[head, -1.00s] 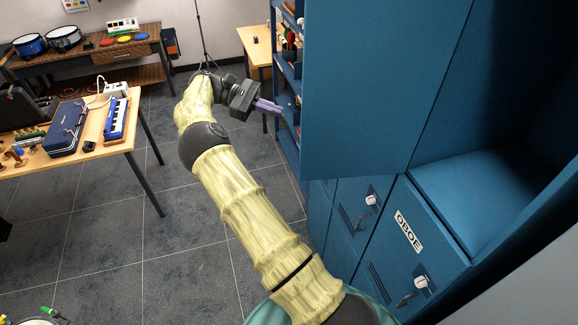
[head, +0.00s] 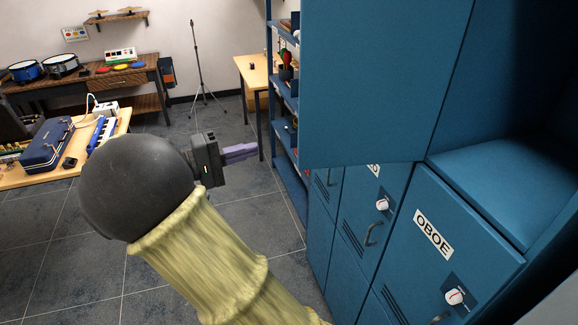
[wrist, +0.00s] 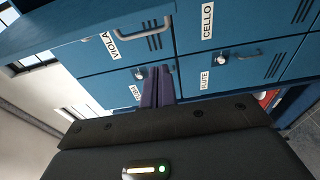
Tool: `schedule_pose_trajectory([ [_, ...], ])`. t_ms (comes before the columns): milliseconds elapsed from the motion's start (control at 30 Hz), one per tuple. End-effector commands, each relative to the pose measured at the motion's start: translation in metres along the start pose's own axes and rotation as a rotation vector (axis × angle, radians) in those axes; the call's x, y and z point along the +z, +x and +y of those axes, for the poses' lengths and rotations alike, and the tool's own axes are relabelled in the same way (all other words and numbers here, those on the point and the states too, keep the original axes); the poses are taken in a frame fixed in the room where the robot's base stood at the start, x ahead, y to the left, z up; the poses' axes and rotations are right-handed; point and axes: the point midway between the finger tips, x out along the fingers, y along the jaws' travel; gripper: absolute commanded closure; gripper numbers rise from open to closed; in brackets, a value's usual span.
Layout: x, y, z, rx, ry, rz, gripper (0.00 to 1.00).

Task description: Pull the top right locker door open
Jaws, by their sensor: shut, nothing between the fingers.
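The top right locker door (head: 375,85) is a large plain blue panel in the head view. It stands swung wide open, with the open blue compartment (head: 505,185) to its right. My gripper (head: 256,150) is shut and empty, with its purple fingers pointing right. In the picture it is left of the door's free edge, apart from it. In the wrist view the shut purple fingers (wrist: 160,88) show in front of blue locker fronts. The door's front face and handle are hidden from the head camera.
The OBOE locker door (head: 435,235) is below the open compartment. The wrist view shows labelled lockers, including VIOLA, CELLO (wrist: 245,25) and FLUTE. A blue shelf unit (head: 283,95) stands behind the door. An instrument table (head: 20,178) is left. Grey floor (head: 60,245) is clear.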

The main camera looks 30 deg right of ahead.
Motion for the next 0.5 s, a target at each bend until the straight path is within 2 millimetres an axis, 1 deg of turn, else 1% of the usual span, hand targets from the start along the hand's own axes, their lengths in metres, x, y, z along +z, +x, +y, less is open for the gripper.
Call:
schedule_pose_trajectory([
  [333, 0.001, 0.000, 0.001, 0.001, 0.010, 0.006, 1.00],
  [500, 0.001, 0.011, 0.002, 0.003, 0.008, 0.003, 1.00],
])
